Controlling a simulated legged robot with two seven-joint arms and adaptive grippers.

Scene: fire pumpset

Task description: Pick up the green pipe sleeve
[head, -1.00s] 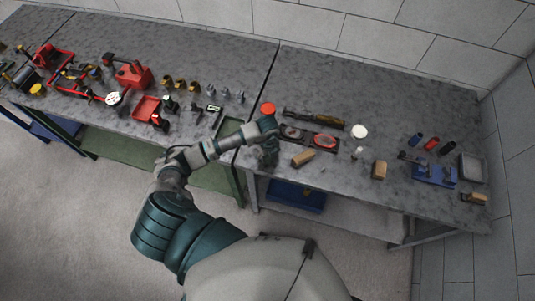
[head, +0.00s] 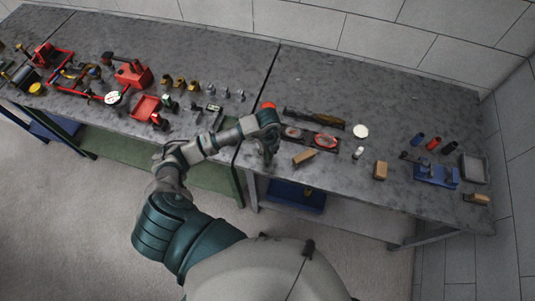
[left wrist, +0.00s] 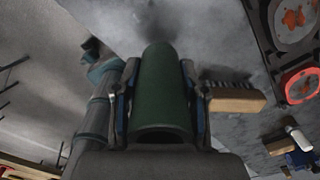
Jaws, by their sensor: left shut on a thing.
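The green pipe sleeve (left wrist: 162,90) is a dark green hollow cylinder. In the left wrist view it lies between the two fingers of my left gripper (left wrist: 162,100), with its open end toward the camera. The fingers are shut on its sides. In the head view my left gripper (head: 268,152) is over the front edge of the right-hand workbench (head: 330,178), near its left end. The sleeve is too small and too covered to make out clearly there. My right gripper is not in view.
A wooden brush (head: 304,157) lies just right of my left gripper; its bristles show in the left wrist view (left wrist: 235,98). A dark tray with red discs (head: 310,138) lies behind. Red tools (head: 133,74) and fittings crowd the left bench.

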